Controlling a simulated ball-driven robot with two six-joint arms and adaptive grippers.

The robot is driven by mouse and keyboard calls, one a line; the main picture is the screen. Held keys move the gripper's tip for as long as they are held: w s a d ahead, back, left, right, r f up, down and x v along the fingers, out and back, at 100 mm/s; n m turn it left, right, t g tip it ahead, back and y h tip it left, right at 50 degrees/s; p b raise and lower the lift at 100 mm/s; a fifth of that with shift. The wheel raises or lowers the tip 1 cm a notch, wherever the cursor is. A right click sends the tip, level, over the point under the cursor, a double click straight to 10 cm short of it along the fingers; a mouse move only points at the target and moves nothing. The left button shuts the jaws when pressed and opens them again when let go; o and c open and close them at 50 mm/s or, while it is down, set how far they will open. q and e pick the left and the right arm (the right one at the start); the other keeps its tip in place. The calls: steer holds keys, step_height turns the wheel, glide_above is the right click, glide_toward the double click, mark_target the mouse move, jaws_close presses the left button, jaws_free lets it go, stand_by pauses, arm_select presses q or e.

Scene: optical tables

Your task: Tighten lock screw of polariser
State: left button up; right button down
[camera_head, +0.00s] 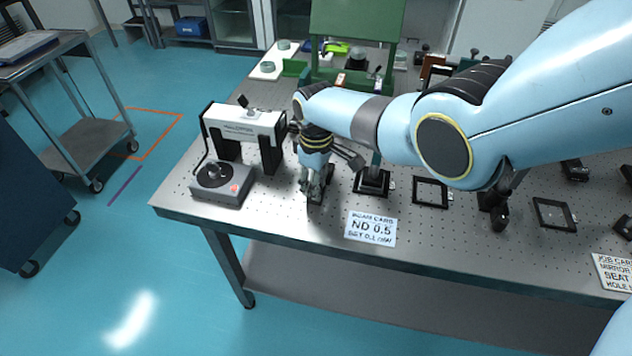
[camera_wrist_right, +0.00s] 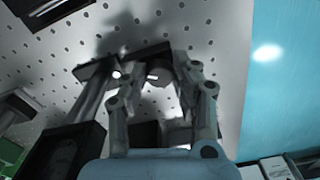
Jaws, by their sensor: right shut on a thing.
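My right gripper (camera_head: 314,192) reaches down to a dark mount (camera_head: 316,198) near the table's front edge. In the right wrist view its two fingers (camera_wrist_right: 160,82) are closed in on a small dark round part (camera_wrist_right: 160,72), which seems to be the polariser's lock screw. A dark bar-like piece of the mount (camera_wrist_right: 126,62) lies just beyond the fingertips. The gripper and forearm hide most of the polariser, so its dial and the screw's turn cannot be read. My left gripper is not in view.
A white bridge-shaped instrument (camera_head: 243,121) and a grey box with a black dial (camera_head: 222,184) stand left of the gripper. Dark mounts (camera_head: 372,182) and square frames (camera_head: 431,192) stand to the right. An ND 0.5 card (camera_head: 371,228) lies at the front edge.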

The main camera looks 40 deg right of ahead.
steer(key=n, duration=0.5)
steer(key=shift+n, duration=0.4)
stand_by(0.3)
steer(key=c, duration=1)
jaws_free()
steer(key=shift+c, duration=0.2)
step_height(320, 180, up, 12)
